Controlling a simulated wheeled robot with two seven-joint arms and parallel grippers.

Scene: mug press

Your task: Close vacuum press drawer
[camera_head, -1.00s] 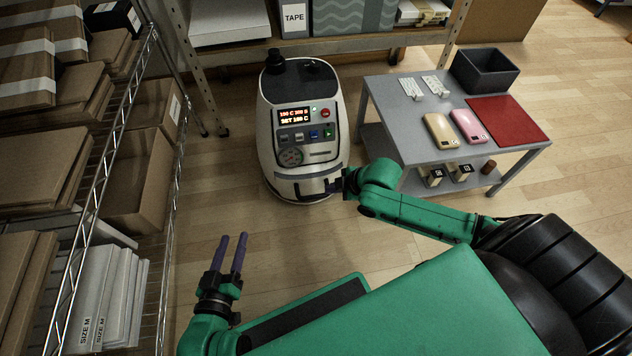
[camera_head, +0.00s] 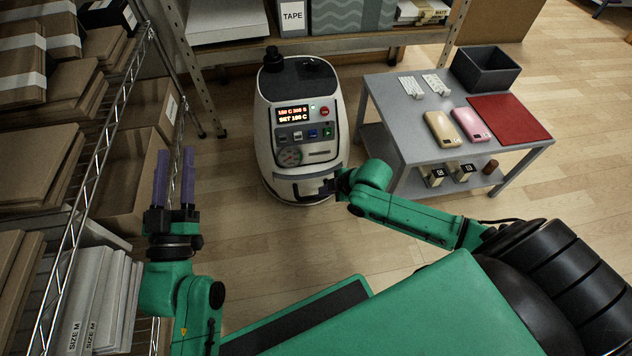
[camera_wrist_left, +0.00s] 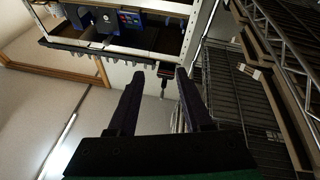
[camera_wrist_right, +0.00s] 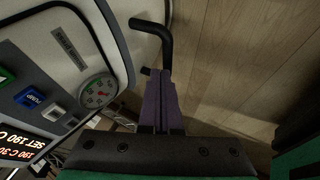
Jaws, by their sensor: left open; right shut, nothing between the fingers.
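The vacuum press (camera_head: 268,120) is a rounded white and dark-grey machine with a lit display and coloured buttons. Its drawer front is low on the near side and looks about flush with the body; a small gap cannot be ruled out. The dark bent handle (camera_wrist_right: 165,35) shows in the right wrist view. My right gripper (camera_head: 328,188) is at the right part of the drawer front, fingers together and empty, close by the handle; contact is unclear. The press gauge (camera_wrist_right: 97,92) is left of it. My left gripper (camera_head: 175,153) is open and empty, raised beside the wire rack.
A wire rack (camera_head: 120,105) with cardboard boxes stands at the left, close to my left arm. A grey table (camera_head: 410,125) with phone cases, a red sheet and a dark bin stands right of the press. A shelf is behind. The floor in front is partly clear.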

